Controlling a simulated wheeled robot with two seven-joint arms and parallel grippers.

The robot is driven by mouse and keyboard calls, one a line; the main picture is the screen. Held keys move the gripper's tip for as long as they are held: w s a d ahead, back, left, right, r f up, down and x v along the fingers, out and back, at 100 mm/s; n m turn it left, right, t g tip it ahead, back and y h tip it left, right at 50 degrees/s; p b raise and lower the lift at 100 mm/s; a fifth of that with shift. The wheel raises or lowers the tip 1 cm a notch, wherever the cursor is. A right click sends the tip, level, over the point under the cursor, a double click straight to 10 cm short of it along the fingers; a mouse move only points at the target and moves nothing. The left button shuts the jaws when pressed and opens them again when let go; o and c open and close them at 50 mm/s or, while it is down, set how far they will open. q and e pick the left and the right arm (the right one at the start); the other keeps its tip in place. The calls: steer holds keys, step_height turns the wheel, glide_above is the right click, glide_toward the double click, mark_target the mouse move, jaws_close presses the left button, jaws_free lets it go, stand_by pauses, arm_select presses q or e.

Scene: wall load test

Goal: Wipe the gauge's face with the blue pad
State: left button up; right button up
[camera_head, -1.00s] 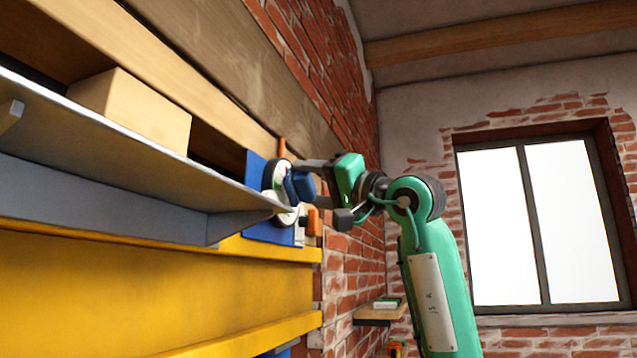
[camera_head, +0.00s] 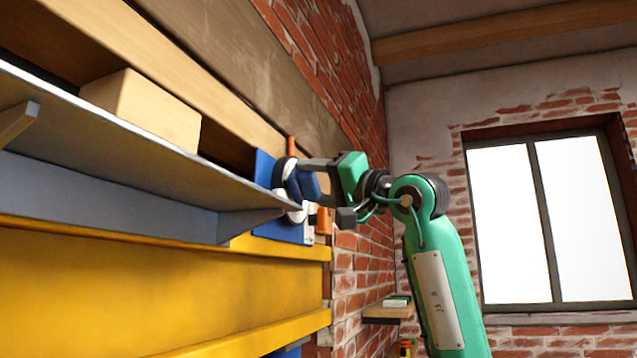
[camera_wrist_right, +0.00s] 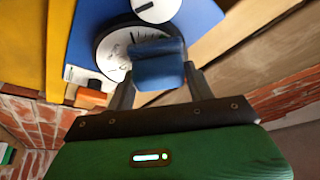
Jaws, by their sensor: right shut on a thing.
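The gauge (camera_head: 281,173) is round with a dark rim and sits on a blue panel on the wall; in the right wrist view its white face (camera_wrist_right: 112,52) shows dark marks. My right gripper (camera_head: 318,187) is shut on the blue pad (camera_head: 304,186). In the right wrist view the blue pad (camera_wrist_right: 158,66) is between the fingers and overlaps part of the gauge's face. I cannot tell whether pad and face touch. Part of the face is hidden behind the pad. My left gripper is not in view.
A grey shelf (camera_head: 120,150) juts out from the wall to the left of the gauge, with a wooden box (camera_head: 145,108) behind its edge. Below are yellow boards (camera_head: 150,285). A small wooden ledge (camera_head: 385,312) is on the brick wall below my arm. A window is at right.

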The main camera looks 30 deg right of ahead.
steer(key=shift+w+a, duration=0.45)
steer(key=shift+w, duration=0.05)
stand_by(0.3)
